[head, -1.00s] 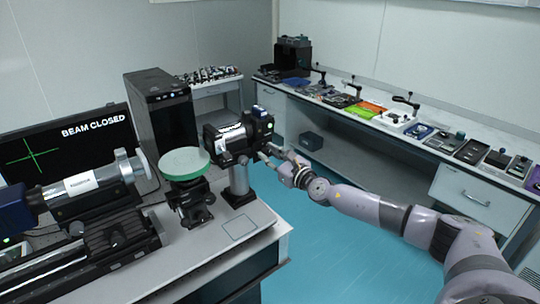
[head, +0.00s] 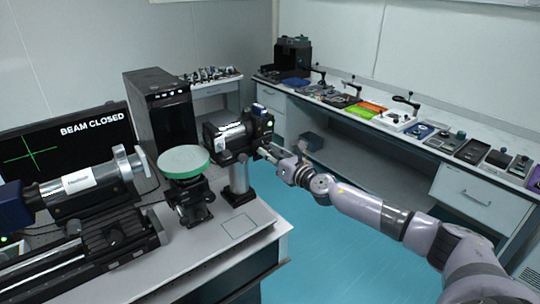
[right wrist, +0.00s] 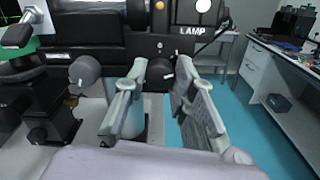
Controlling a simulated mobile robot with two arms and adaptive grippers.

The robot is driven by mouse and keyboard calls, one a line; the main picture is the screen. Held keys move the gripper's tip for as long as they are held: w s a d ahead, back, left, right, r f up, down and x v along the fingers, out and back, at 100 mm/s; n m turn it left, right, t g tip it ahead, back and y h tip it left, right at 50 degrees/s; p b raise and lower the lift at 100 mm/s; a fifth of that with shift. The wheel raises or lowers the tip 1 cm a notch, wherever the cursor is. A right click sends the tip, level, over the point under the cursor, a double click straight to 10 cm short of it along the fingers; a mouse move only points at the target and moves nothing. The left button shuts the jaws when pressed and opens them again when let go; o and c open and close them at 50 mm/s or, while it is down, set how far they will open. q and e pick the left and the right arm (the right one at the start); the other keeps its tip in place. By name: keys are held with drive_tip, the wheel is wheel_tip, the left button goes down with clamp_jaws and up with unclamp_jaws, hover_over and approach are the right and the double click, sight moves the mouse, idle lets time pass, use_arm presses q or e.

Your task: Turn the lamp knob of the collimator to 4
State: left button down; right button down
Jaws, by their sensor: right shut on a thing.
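The black collimator (head: 228,136) stands on a post at the right end of the near table. In the right wrist view its end face (right wrist: 185,45) carries a white LAMP label (right wrist: 192,31) and a dark lamp knob (right wrist: 156,71) below it. My right gripper (head: 264,150) reaches it from the right. In the right wrist view my right gripper (right wrist: 161,70) has its fingertips on either side of the knob, shut on it. The knob's setting and scale are too small to read. My left gripper is not in view.
A monitor (head: 85,135) reads BEAM CLOSED. A green-topped round stage (head: 184,161) stands left of the collimator, with a tube instrument (head: 80,184) beyond it. A black computer tower (head: 160,112) is behind. Blue floor (head: 335,240) lies open between the near table and the back bench (head: 400,125).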

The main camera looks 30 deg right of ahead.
drive_tip(key=m, duration=0.5)
drive_tip(key=shift+m, duration=0.4)
drive_tip(key=m+p, duration=0.4)
drive_tip(key=m, duration=1.2)
drive_tip(key=shift+d+f+p, duration=0.1)
drive_tip(key=shift+p, duration=0.2)
drive_tip(key=shift+m, duration=0.3)
drive_tip(key=c, duration=1.3)
unclamp_jaws()
drive_tip(key=shift+c, duration=0.2)
